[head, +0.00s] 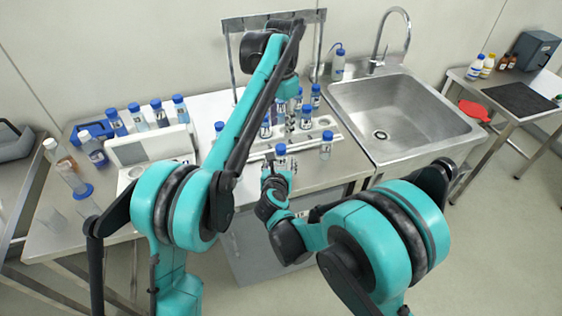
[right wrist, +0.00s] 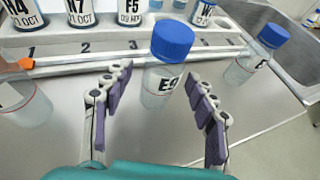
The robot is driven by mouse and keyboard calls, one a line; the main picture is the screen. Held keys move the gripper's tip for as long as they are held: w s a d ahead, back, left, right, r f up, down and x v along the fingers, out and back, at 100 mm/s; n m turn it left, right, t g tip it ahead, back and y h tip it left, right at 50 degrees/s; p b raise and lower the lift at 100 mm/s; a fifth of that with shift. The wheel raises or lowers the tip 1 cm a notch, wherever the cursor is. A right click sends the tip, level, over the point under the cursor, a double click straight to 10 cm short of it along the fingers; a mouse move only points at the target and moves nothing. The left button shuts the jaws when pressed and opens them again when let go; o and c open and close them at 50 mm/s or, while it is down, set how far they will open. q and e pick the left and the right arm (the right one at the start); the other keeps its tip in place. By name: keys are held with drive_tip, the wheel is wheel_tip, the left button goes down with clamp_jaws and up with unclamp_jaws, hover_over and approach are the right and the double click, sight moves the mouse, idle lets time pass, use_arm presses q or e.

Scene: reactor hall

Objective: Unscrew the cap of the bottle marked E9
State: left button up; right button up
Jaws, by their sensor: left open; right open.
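The bottle marked E9 (right wrist: 158,82), clear with a blue screw cap (right wrist: 172,40), stands upright on the bench in the right wrist view. The cap is on it. It also shows in the head view (head: 281,161). My right gripper (right wrist: 157,112) is open, with one finger on each side of the bottle and a gap to each; the head view shows the gripper (head: 273,172) low beside the bottle. My left gripper (head: 287,117) is higher, pointing down over the rack area, partly hidden by its arm; its fingers are small and hard to make out.
A numbered rack (right wrist: 110,62) with several labelled bottles stands behind E9. Another blue-capped bottle (head: 326,146) stands to the right, and a clear vessel at the left in the wrist view. The sink (head: 400,115) is at the right, a white device (head: 150,146) at the left.

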drive_tip(key=shift+x, duration=0.85)
clamp_jaws()
